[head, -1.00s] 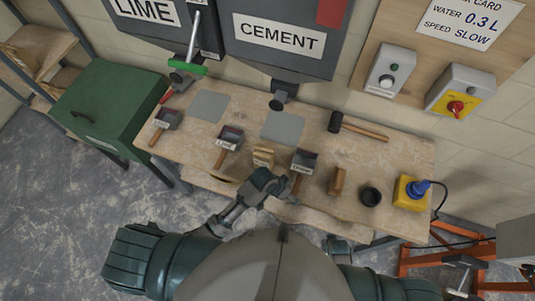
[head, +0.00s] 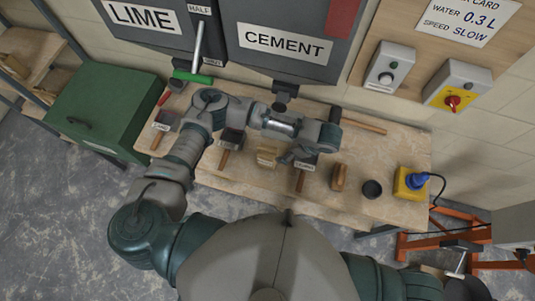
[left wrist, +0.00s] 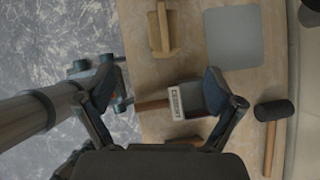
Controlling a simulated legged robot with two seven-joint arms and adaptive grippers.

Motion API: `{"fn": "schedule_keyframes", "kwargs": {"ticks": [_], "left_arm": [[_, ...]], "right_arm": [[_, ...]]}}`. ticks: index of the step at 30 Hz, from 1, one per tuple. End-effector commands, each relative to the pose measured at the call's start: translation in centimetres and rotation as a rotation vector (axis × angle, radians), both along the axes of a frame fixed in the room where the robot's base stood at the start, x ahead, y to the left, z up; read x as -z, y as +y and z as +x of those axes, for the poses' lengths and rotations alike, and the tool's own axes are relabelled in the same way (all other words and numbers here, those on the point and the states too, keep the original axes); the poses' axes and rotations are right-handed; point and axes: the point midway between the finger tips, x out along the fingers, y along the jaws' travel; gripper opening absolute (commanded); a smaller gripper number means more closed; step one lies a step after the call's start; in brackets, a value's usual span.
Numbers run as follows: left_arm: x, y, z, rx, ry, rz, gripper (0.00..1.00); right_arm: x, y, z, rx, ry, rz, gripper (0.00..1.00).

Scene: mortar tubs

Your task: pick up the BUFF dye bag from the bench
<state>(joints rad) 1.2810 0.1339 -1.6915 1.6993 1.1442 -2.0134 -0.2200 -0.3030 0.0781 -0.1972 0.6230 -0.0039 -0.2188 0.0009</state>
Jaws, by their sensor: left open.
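No label reading BUFF is legible in either view, so I cannot tell which item is the dye bag. A brown block-like item (head: 340,178) stands on the bench (head: 235,178), right of the cement scoop (head: 304,163). A pale tan wooden item (head: 267,157) lies left of that scoop. My left gripper (head: 306,150) is over the bench near the cement scoop. In the left wrist view its fingers (left wrist: 163,88) are open and empty, with the scoop visible between and below them. Teal and grey parts at the left of that view may be my right gripper (left wrist: 92,82); its jaws are unclear.
A mallet (head: 362,124) lies behind, partly covered by my left arm. A black cup (head: 372,189) and a yellow box with a blue plug (head: 409,184) stand at the right. A lime scoop (head: 231,140) is at the left. Hoppers (head: 285,35) hang above the back edge.

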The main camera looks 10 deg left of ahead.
Motion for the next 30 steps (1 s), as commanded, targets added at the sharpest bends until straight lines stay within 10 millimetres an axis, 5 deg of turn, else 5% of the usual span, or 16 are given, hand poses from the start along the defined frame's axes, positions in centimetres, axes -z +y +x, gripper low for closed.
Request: {"fn": "schedule_keyframes", "kwargs": {"ticks": [15, 30], "left_arm": [[8.8, 5.5, 1.4, -0.001, 0.0, 0.004, 0.93], [13.7, 8.5, 2.4, -0.001, 0.0, 0.003, 0.93]], "right_arm": [[-0.7, -0.1, 0.1, 0.0, 0.001, -0.001, 0.0], [-2.0, 0.1, 0.1, 0.0, 0.001, 0.001, 0.0]]}}
